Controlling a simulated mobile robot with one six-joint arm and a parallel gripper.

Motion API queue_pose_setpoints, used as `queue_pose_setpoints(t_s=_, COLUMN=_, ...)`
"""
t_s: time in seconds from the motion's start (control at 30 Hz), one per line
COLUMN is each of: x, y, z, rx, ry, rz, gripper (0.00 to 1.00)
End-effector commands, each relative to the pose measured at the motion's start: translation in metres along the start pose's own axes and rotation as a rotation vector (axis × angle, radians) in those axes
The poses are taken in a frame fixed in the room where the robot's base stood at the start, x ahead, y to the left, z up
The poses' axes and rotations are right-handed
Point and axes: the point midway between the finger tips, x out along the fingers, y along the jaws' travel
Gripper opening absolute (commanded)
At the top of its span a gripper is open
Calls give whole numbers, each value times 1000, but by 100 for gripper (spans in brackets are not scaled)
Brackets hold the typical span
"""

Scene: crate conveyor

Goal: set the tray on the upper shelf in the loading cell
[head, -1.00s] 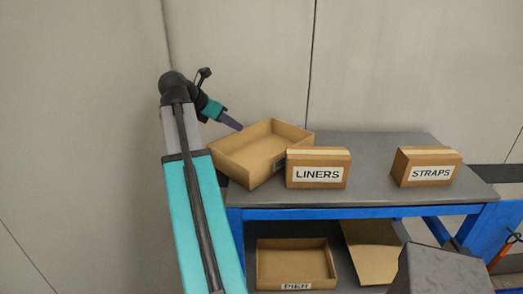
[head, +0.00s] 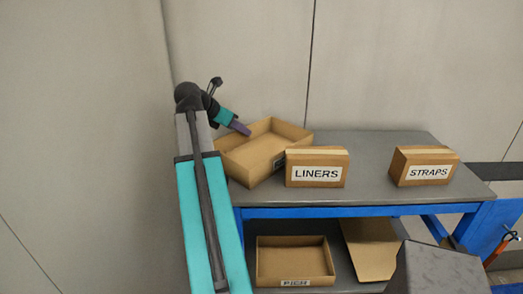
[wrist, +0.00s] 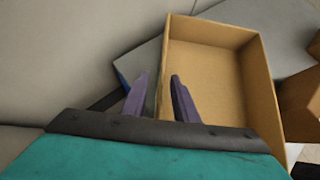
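An open cardboard tray (head: 252,177) is on the upper shelf (head: 385,150), at its left end and turned at an angle. It partly hides behind the LINERS box, which covers most of its label. Its left end is close to the shelf's left edge; I cannot tell whether it overhangs. My gripper (head: 247,131) is at the tray's far left wall. In the wrist view, the fingers of my gripper (wrist: 158,90) are apart, one outside and one inside the wall of the tray (wrist: 262,75), with gaps beside the wall. The tray is empty.
The LINERS box (head: 317,175) stands right against or just before the tray. The STRAPS box (head: 425,174) is farther right, with bare shelf between them. On the lower shelf are another open tray (head: 294,282) and a tilted cardboard piece (head: 371,255). A wall rises behind.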

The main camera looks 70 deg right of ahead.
Motion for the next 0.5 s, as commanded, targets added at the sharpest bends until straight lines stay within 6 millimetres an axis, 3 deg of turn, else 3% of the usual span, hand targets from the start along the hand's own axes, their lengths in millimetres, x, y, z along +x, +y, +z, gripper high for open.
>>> queue_pose_setpoints(t_s=0.5, x=43, y=-2, z=1, rx=-1, ry=1, rz=-2, gripper=27)
